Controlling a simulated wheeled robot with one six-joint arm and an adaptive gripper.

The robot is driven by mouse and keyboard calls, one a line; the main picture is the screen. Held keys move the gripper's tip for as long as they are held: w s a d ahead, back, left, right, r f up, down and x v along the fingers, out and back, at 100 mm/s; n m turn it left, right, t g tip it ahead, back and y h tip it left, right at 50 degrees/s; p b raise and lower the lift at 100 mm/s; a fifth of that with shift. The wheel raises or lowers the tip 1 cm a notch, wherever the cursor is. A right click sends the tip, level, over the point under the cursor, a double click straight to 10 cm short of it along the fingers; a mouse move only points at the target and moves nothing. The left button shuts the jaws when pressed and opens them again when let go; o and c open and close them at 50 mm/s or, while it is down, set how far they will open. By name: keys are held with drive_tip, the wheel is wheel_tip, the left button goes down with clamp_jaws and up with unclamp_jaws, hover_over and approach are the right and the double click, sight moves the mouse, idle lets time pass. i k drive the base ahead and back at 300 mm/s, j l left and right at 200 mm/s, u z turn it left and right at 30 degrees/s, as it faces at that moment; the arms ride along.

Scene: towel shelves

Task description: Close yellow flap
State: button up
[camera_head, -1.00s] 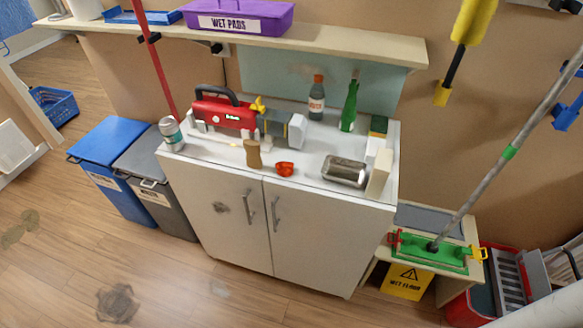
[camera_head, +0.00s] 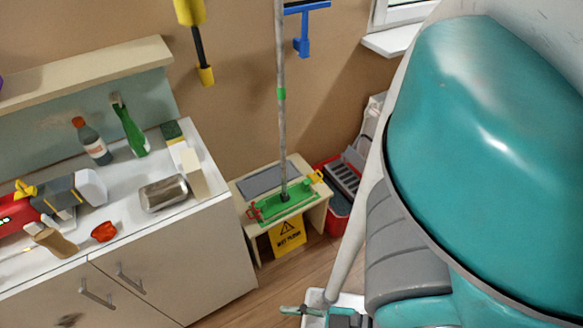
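A green flat mop head (camera_head: 288,203) lies on top of a small wooden stand, with its grey pole (camera_head: 281,140) rising nearly upright from the middle. The yellow flap (camera_head: 314,177) is at the mop head's right end and looks raised. A red flap (camera_head: 255,212) at the left end also looks raised. My gripper cannot be made out in this view. A large teal and grey arm link of mine fills the right side, well apart from the mop head in the picture.
The wooden stand (camera_head: 247,226) has a yellow wet-floor sign (camera_head: 288,238) below it. A red bucket (camera_head: 339,218) stands to its right. A white cabinet (camera_head: 205,265) with bottles and a metal tin is to the left. A blue squeegee (camera_head: 303,46) hangs above.

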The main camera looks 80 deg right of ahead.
sight(315, 179)
drive_tip(key=z, duration=1.95)
drive_tip(key=i+l+u, duration=0.1)
drive_tip(key=l+u, duration=0.8)
drive_tip(key=i+j, duration=0.05)
drive_tip(key=j, duration=0.05)
